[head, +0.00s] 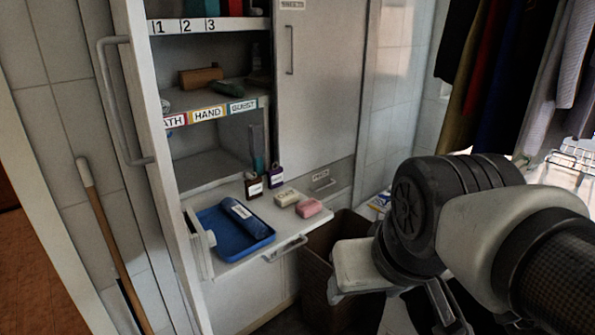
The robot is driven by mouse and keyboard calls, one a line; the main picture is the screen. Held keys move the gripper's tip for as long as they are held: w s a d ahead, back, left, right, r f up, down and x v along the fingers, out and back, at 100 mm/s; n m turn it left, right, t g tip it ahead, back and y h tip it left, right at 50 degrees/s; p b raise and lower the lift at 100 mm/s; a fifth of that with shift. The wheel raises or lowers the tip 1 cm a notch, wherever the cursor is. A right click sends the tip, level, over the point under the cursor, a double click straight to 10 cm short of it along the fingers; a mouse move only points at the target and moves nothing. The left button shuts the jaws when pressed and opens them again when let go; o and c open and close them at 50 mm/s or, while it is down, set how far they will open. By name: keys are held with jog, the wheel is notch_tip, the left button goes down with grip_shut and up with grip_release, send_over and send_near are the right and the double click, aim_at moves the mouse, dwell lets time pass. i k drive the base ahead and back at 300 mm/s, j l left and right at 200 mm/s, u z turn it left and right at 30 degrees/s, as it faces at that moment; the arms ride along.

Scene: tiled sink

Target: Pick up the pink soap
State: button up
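The pink soap (309,208) is a small rounded bar. It lies near the right end of the white pull-out shelf (303,228) of the cabinet, just to the right of a beige soap bar (286,197). My arm reaches in from the right edge of the head view. Its end, with my gripper (440,305), points down at the lower right, to the right of the shelf and apart from the soap. The wrist and the bottom edge of the picture hide most of the gripper, and its fingers cannot be made out clearly.
A blue tray (226,250) holding a blue labelled bottle (243,217) is at the shelf's left. Two small dark labelled bottles (253,186) (276,176) stand at the back. A brown bin (318,262) is below right.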

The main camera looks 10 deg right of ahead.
aim_at(307, 207)
jog(key=i+l+u, duration=0.25)
jog(key=i+l, duration=0.2)
jog(key=i+l+u, duration=0.3)
jog(key=i+l, duration=0.15)
jog(key=l, duration=0.1)
